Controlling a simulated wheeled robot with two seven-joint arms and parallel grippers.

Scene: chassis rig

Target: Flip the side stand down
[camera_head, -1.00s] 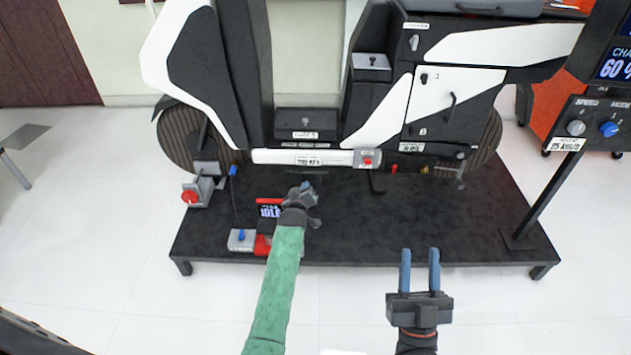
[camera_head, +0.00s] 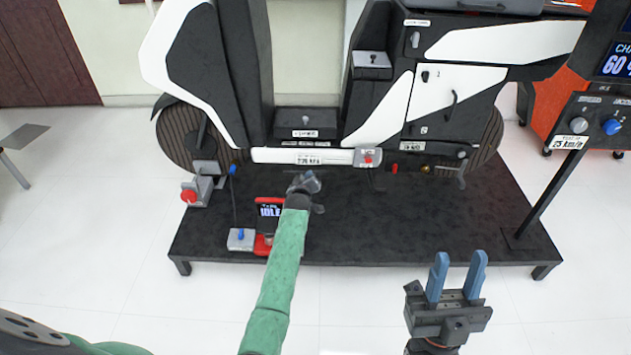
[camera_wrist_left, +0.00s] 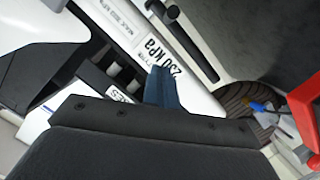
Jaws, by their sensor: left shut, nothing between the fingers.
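The white and black scooter (camera_head: 465,45) stands on a black platform. A white lower beam (camera_head: 285,156) with a tyre-pressure label runs along its near side; the beam is also in the left wrist view (camera_wrist_left: 195,92). A long black bar (camera_wrist_left: 190,45) lies beside that beam in the left wrist view and looks like the folded side stand. I cannot make it out surely in the head view. My left gripper (camera_head: 308,181) is shut and empty just below the beam; its blue fingers (camera_wrist_left: 162,88) overlap the beam in the wrist view. My right gripper (camera_head: 458,275) is open and empty before the platform.
The platform (camera_head: 410,225) is mostly bare at centre and right. A red-framed display (camera_head: 269,209) and a grey box with a blue knob (camera_head: 240,238) stand left of my left gripper. A red knob (camera_head: 189,196) is further left. A control post (camera_head: 545,200) stands at right.

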